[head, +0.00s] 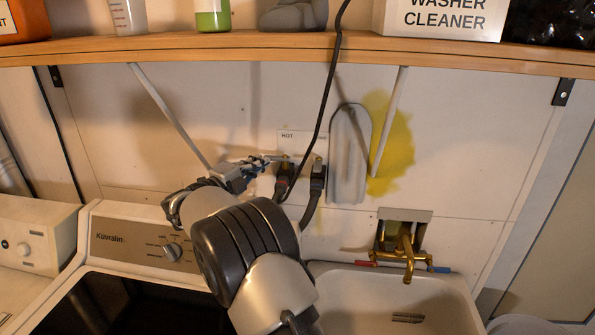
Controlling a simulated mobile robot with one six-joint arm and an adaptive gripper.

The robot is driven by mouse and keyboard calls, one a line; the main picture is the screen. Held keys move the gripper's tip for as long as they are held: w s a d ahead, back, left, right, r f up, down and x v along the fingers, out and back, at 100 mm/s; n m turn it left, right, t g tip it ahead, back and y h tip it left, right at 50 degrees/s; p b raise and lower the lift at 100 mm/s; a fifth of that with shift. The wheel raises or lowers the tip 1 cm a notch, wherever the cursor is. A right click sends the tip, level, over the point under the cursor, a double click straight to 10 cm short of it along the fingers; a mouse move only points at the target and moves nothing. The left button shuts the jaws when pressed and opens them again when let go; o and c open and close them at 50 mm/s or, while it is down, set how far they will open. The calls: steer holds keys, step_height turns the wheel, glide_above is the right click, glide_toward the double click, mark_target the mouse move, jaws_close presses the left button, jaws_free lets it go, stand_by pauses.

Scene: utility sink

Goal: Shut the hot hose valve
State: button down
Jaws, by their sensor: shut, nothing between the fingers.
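The hot hose valve (286,160) is a small brass fitting on the wall below the "HOT" label, with a dark hose (283,187) under it. My gripper (267,161) is shut and empty, just left of the valve, with its fingers pointing right towards it. I cannot tell whether the fingertips touch the valve. The valve's handle and its position are too small and too close to the fingers to make out. A second hose connection (317,172) stands to the right of the hot one.
Slanted shelf braces (165,112) flank the area. The washer (140,237) and the sink with a brass faucet (407,245) lie below.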

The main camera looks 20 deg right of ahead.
steer(key=v, duration=1.2)
